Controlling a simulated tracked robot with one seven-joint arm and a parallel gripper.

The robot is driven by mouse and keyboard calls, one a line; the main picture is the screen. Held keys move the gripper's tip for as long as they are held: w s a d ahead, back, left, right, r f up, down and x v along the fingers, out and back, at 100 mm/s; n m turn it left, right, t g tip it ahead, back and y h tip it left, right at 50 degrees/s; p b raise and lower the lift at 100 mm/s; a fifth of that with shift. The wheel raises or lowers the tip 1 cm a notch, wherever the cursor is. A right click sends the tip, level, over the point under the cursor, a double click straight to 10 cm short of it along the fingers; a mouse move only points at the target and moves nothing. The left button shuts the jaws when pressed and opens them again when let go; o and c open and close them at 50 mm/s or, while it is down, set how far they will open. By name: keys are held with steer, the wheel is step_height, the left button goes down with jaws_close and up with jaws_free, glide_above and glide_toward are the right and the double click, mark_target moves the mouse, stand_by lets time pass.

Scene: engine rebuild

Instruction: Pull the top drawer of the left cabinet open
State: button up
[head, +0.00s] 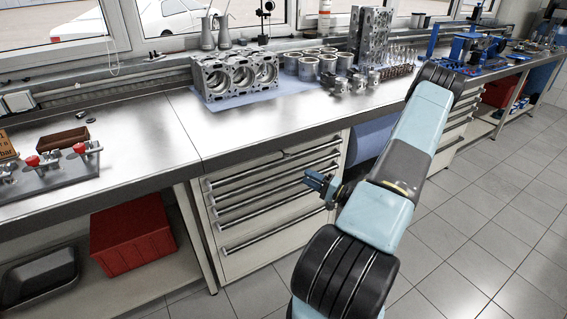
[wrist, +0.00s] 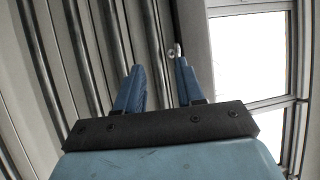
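The left cabinet (head: 240,262) stands under the workbench with a stack of drawers with long metal bar handles. Its top drawer (head: 262,170) looks shut, just below the bench top. My gripper (head: 310,180) is in front of the right part of the upper drawers, fingers pointing at the cabinet. In the wrist view my gripper (wrist: 160,68) is open, its two blue fingers apart with nothing held. The handle bars run lengthwise there, and the rightmost bar (wrist: 150,20) lines up with the gap between the fingers. I cannot tell whether the fingertips reach it.
The bench top (head: 150,118) overhangs the drawers and carries an engine block (head: 235,78) and several cylinder liners (head: 308,68). A red box (head: 133,238) and a black tray (head: 40,280) lie on the shelf left of the cabinet. The tiled floor (head: 480,215) at right is clear.

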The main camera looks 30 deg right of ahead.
steer(key=w+a+m+t+h, duration=0.1)
steer(key=w+a, duration=0.3)
steer(key=w, duration=0.8)
steer(key=shift+w+r, duration=0.15)
steer(key=shift+r, duration=0.1)
steer(key=shift+a, duration=0.1)
jaws_close()
stand_by(0.4)
